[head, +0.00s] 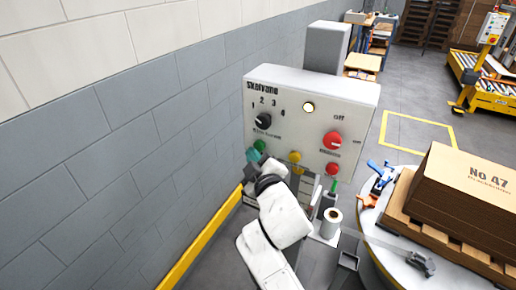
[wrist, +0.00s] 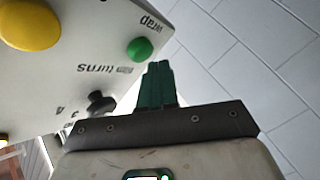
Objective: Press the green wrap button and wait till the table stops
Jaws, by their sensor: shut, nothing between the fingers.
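The green wrap button (head: 260,145) is at the lower left of the white control panel (head: 290,95). It also shows in the wrist view (wrist: 139,49), beside the upside-down word "wrap". My gripper (head: 253,155) has teal fingers, shut and empty, just below and left of the button in the head view. In the wrist view the shut fingertips (wrist: 157,66) lie just beside the button, apart from it in the picture. Their depth to the panel is hard to tell. The round table (head: 384,255) at right bears a pallet with a brown carton stack (head: 462,190) marked "No 47".
The panel also has a black turns dial (head: 263,121), a pale lamp (head: 308,107), a yellow button (head: 295,157) and red buttons (head: 333,140). A block wall (head: 110,150) stands close at left, with a yellow rail (head: 205,240) at its foot. A white roll (head: 332,216) stands below the panel.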

